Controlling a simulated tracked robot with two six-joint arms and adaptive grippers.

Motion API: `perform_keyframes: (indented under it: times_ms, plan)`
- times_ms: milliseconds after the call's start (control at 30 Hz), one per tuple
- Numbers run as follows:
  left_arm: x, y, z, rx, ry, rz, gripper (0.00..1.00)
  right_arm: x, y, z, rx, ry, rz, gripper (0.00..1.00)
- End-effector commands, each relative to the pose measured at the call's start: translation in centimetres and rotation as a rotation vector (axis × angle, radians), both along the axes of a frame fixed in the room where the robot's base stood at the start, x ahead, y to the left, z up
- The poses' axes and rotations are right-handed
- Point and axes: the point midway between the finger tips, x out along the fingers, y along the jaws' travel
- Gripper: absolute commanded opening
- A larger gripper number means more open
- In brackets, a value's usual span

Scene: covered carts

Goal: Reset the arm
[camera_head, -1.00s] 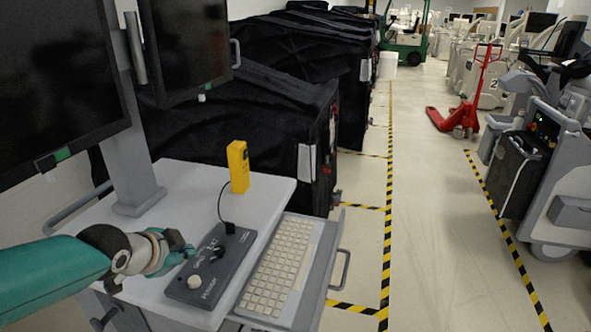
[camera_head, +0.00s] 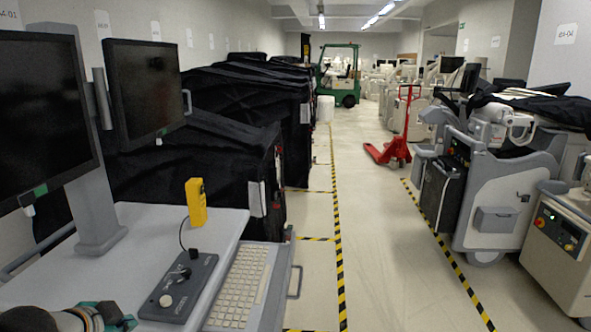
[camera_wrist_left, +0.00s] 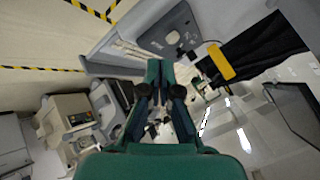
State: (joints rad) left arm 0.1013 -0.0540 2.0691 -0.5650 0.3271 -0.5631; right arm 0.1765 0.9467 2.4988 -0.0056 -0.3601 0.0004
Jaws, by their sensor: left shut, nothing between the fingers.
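My left gripper (camera_head: 108,316), dark with teal parts, shows at the bottom left of the head view, partly cut off by the picture edge. It is beside the near left end of the grey control panel (camera_head: 178,286) on the cart and holds nothing. In the left wrist view its teal fingers (camera_wrist_left: 160,78) are shut with nothing between them. The control panel (camera_wrist_left: 172,37) and the yellow handset (camera_wrist_left: 221,62) appear beyond the fingertips there. My right gripper is in neither view.
The cart top (camera_head: 135,225) carries the yellow handset (camera_head: 196,202) and two dark monitors (camera_head: 40,105). A keyboard (camera_head: 238,285) sits on its right side. Black-covered carts (camera_head: 225,165) stand behind. A red pallet jack (camera_head: 392,152) and grey machines (camera_head: 500,200) flank the open aisle.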

Motion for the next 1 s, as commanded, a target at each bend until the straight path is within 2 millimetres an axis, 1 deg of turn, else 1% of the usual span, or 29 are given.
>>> perform_keyframes:
  times_ms: [33,133,267,367,467,567,633,667,700,767,800,867,900,967,1000]
  plan:
    - [0.1,-0.1,-0.5,0.000,0.010,-0.002,0.00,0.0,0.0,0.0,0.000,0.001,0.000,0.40]
    - [0.4,-0.5,-2.7,-0.006,0.059,-0.013,0.00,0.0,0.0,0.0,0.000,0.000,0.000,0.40]
    - [0.4,-1.1,-5.7,-0.016,0.124,-0.027,0.00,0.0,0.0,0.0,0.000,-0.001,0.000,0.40]
    - [0.1,-1.9,-8.6,-0.030,0.187,-0.041,0.00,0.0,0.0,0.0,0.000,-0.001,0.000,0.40]
    - [-0.5,-3.0,-11.6,-0.050,0.257,-0.057,0.00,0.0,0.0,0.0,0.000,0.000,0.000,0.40]
    - [-1.4,-4.5,-15.3,-0.082,0.336,-0.072,0.00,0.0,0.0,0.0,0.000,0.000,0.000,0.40]
    - [-2.4,-6.0,-18.4,-0.115,0.402,-0.080,0.00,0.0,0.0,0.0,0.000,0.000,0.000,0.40]
    - [-2.9,-6.7,-19.8,-0.133,0.432,-0.081,0.00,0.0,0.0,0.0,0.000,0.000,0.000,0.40]
    - [-3.9,-7.8,-21.9,-0.162,0.480,-0.079,0.00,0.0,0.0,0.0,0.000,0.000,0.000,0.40]
    - [-5.8,-9.7,-25.5,-0.219,0.561,-0.064,0.00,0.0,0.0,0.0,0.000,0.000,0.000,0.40]
    - [-7.4,-11.1,-27.8,-0.263,0.617,-0.043,0.00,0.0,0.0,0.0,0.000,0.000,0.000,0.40]
    - [-9.9,-13.1,-30.9,-0.328,0.697,0.002,0.00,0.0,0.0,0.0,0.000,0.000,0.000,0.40]
    - [-11.7,-14.4,-32.7,-0.370,0.748,0.041,0.00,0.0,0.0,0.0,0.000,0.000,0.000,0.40]
    - [-14.4,-16.1,-35.1,-0.430,0.818,0.113,0.00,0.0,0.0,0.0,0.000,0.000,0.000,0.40]
    - [-16.1,-17.1,-36.3,-0.467,0.860,0.167,0.00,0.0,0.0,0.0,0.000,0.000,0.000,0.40]
